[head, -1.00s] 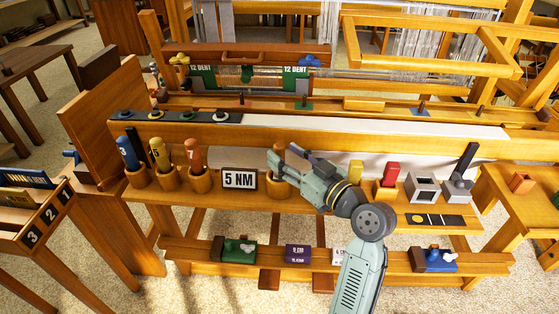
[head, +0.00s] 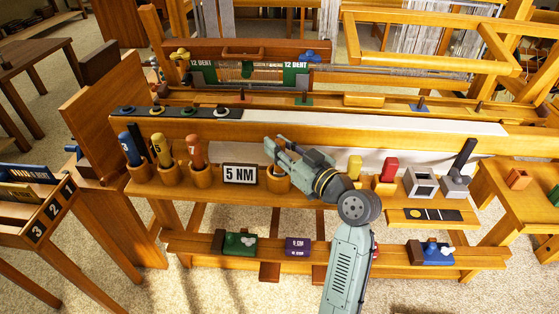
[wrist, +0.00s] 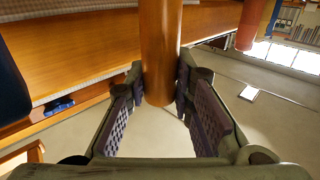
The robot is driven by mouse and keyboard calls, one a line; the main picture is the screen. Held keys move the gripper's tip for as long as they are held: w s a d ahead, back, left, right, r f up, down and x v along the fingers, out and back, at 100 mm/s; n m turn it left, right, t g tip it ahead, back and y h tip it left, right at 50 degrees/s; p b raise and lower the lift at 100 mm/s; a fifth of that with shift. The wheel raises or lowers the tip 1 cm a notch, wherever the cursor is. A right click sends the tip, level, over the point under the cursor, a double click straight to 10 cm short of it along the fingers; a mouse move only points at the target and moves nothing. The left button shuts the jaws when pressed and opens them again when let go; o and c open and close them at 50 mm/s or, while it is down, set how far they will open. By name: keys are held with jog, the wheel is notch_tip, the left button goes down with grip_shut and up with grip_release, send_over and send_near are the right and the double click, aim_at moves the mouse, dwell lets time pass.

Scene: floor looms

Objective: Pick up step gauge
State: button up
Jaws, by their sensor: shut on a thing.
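My gripper (head: 274,160) is at the fourth wooden cup (head: 278,185) on the front shelf, just right of the 5 NM sign. In the wrist view my gripper (wrist: 160,92) has its two padded fingers on either side of a smooth brown wooden cylinder (wrist: 160,50), closed on it. The cylinder's far end runs out of the top of the picture. In the head view my gripper covers most of it. I cannot tell which thing is the step gauge; no label naming it shows.
Cups to the left hold blue (head: 127,145), yellow (head: 160,148) and orange (head: 194,150) handles. The 5 NM sign (head: 240,175) stands close beside my gripper. Yellow (head: 354,167) and red (head: 389,169) blocks and grey blocks stand to the right. A loom beam (head: 200,130) runs behind.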

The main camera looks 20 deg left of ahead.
grip_shut()
jog(key=shift+r, duration=0.15)
notch_tip(320, 180, up, 10)
jog(key=shift+f+b, duration=0.1)
jog(key=shift+b, duration=0.45)
jog(key=shift+o, duration=0.6)
grip_release()
grip_shut()
